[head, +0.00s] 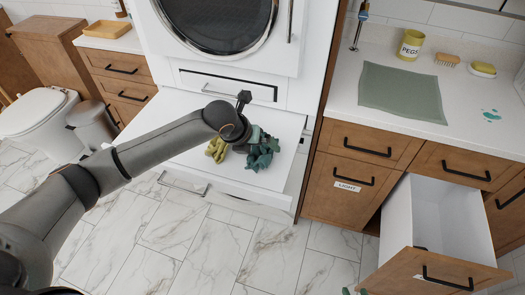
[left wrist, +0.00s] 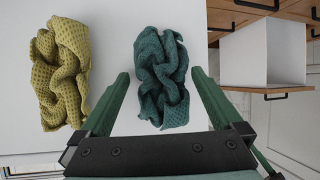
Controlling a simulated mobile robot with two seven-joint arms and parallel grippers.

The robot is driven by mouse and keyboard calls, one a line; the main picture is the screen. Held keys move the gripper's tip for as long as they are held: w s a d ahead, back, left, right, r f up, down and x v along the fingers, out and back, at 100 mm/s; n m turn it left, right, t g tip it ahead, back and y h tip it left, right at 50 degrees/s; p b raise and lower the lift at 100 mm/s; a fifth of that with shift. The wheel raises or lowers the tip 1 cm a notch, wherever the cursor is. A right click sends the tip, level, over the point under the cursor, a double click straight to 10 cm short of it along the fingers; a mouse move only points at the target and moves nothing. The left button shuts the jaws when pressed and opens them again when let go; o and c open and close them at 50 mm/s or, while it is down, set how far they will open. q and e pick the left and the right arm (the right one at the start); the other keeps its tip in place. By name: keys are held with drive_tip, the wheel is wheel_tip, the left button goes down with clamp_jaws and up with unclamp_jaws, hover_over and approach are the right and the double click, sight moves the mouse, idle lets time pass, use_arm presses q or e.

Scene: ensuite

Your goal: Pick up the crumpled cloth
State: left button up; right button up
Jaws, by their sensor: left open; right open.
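Two crumpled cloths lie on the white pull-out shelf (head: 205,170) below the white appliance. The teal cloth (head: 265,158) is on the right; it also shows in the left wrist view (left wrist: 162,78). The yellow-green cloth (head: 216,149) is to its left and also shows in the left wrist view (left wrist: 62,72). My left gripper (head: 247,142) is open and empty, over the teal cloth. In the left wrist view its fingers (left wrist: 160,74) stand either side of that cloth's near part, with gaps. My right gripper (head: 354,291) shows only its green tips at the bottom edge, apart.
An open drawer (head: 428,222) juts out at the right, below the counter (head: 345,95). On the counter are a flat green cloth (head: 402,92), a yellow cup (head: 411,45), a brush (head: 447,60) and a soap dish (head: 482,70). A toilet (head: 38,112) and bin (head: 92,123) stand left.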

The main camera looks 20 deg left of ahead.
use_arm(q)
drive_tip(key=shift+c, duration=0.2)
drive_tip(key=c, duration=1.1)
drive_tip(key=shift+r, duration=0.1)
drive_tip(key=shift+w+r, duration=0.1)
drive_tip(key=shift+r, duration=0.25)
wheel_tip(320, 180, up, 2)
drive_tip(key=shift+r, duration=0.1)
drive_tip(key=s+d+r, duration=0.1)
drive_tip(key=r, duration=0.1)
drive_tip(key=s+d+r, duration=0.1)
drive_tip(key=s+r, duration=0.2)
drive_tip(key=shift+d+r, duration=0.35)
drive_tip(key=shift+d, duration=0.05)
drive_tip(key=s+d+r, duration=0.1)
drive_tip(key=s, duration=0.1)
drive_tip(key=s+d+r, duration=0.1)
drive_tip(key=s+d, duration=0.1)
drive_tip(key=s, duration=0.1)
drive_tip(key=s+d+r, duration=0.2)
drive_tip(key=shift+s+d+r, duration=0.1)
drive_tip(key=shift+s+d, duration=0.05)
drive_tip(key=shift+s, duration=0.2)
